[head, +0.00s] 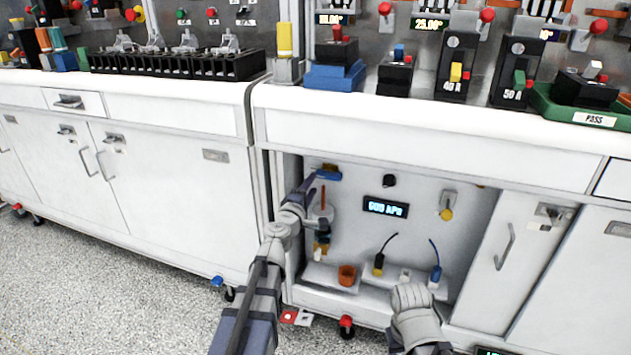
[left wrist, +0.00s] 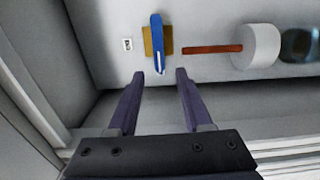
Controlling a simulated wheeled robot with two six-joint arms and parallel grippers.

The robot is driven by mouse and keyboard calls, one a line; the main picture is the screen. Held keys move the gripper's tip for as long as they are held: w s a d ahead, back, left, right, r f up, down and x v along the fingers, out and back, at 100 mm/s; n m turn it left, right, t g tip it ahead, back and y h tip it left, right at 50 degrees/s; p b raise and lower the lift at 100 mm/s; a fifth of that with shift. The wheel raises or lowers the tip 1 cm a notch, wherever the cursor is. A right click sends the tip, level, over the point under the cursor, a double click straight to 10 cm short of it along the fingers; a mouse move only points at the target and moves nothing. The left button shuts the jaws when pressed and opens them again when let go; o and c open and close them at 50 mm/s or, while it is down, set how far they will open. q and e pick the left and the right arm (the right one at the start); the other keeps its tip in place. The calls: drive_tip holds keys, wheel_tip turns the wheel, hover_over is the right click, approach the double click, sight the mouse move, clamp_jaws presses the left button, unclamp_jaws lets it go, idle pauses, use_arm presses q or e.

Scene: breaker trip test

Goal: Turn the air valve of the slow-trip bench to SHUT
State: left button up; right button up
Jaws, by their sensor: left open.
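The air valve has a blue lever (head: 328,174) on a yellow-brown body (left wrist: 148,41), on the back wall of the open cabinet bay in the head view. The lever lies crosswise there; in the left wrist view the blue lever (left wrist: 157,44) stands upright in the picture. My left gripper (head: 308,184) reaches into the bay at the lever's lower left. In the left wrist view its jaws (left wrist: 160,80) are open and empty, with the lever just beyond the fingertips and roughly between them. A small label (left wrist: 127,44) beside the valve is too small to read.
A brown-red rod (left wrist: 212,50) leads from near the valve to a white cylinder (left wrist: 256,46). A lit pressure display (head: 386,208) is on the back wall. An orange cup (head: 347,275) and corded plugs stand lower in the bay. The counter edge (head: 420,140) overhangs the bay.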

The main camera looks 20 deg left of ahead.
use_arm(q)
drive_tip(key=shift+s, duration=1.05)
